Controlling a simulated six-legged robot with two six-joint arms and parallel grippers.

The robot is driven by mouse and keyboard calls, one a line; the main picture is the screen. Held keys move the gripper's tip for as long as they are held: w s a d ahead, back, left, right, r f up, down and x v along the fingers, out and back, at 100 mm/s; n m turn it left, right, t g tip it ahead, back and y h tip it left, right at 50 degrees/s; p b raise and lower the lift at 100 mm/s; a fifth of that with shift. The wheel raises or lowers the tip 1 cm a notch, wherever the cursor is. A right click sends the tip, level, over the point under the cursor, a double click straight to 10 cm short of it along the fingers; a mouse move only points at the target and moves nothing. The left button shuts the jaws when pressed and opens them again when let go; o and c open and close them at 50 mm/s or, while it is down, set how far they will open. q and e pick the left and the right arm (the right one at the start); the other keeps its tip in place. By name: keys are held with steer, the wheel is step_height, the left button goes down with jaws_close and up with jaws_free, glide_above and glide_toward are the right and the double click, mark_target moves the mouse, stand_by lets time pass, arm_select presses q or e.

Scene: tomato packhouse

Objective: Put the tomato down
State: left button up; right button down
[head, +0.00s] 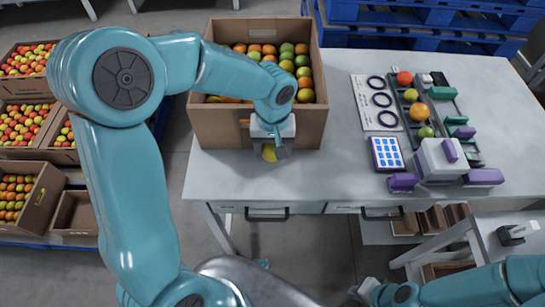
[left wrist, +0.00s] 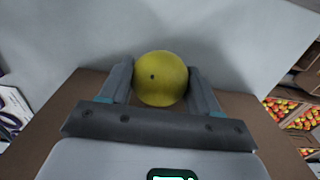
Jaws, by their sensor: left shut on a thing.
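A yellow tomato (left wrist: 160,78) is between the two fingers of my left gripper (left wrist: 160,88) in the left wrist view, with a small dark spot facing the camera. In the head view the tomato (head: 269,153) shows just below my left gripper (head: 270,148), which is shut on it. They are over the left part of the grey table (head: 320,165), close in front of the cardboard box. I cannot tell whether the tomato touches the tabletop. My right gripper (head: 366,291) is low at the bottom of the head view, and its fingers are unclear.
The cardboard box (head: 225,128) holds many tomatoes. A sheet with three rings (head: 376,103), a tray with several fruits (head: 405,98), a blue-keyed pad (head: 387,154) and a white device with purple parts (head: 440,160) stand to the right. The table's front middle is clear.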

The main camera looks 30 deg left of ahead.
mark_target(272, 165)
arm_select(q)
steer(key=shift+f, duration=2.1)
steer(key=shift+s, duration=0.1)
steer(key=shift+f+b, duration=0.2)
steer(key=shift+b, duration=0.25)
steer(key=o, duration=0.8)
steer(key=shift+r, duration=0.1)
